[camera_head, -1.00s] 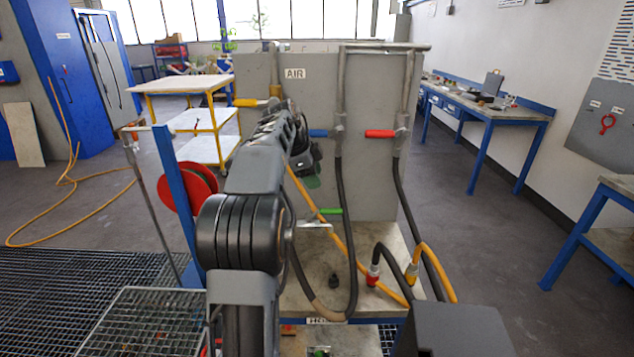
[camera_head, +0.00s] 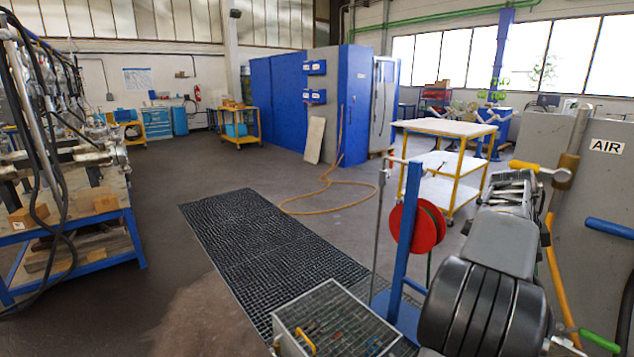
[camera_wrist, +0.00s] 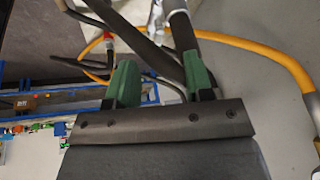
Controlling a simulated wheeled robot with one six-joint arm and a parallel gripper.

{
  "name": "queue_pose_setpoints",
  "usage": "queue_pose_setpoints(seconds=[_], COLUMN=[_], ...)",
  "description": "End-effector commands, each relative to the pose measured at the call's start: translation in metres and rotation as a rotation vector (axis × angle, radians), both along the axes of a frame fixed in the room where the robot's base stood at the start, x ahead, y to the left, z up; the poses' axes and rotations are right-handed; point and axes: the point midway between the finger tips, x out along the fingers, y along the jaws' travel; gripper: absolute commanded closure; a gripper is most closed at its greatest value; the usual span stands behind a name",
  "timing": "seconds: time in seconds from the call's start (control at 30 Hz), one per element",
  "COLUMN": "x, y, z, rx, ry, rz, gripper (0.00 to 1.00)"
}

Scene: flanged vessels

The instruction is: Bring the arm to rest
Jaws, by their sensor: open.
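My gripper (camera_wrist: 160,78) shows in the wrist view with two green fingers apart and nothing held between them. A dark hose passes just beyond the fingers. In the head view my arm reaches up the right edge, in front of the grey panel (camera_head: 591,190) marked AIR. My gripper itself is not clearly seen there, hidden by my arm. A yellow-handled valve (camera_head: 540,171) on the panel is close by my arm's far end.
An orange hose (camera_wrist: 245,46) curves past the fingers in the wrist view. In the head view a red hose reel (camera_head: 416,229) on a blue post stands left of my arm, near a wire basket (camera_head: 335,322). A yellow-framed trolley (camera_head: 444,128) is behind.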

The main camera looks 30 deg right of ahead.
Motion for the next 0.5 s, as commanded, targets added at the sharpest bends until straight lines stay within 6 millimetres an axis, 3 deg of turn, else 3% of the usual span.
queue_pose_setpoints(seconds=[0.03,0.17,0.2,0.33,0.5], x=[0.036,0.108,0.125,0.164,0.173], y=[0.028,0.104,0.131,0.225,0.341], z=[0.002,-0.006,-0.010,-0.025,-0.053], rx=[0.019,0.062,0.073,0.094,0.092], ry=[0.003,0.020,0.028,0.058,0.100], rz=[0.165,0.601,0.738,1.194,1.757], gripper=[0.53,0.53,0.53,0.53,0.53])
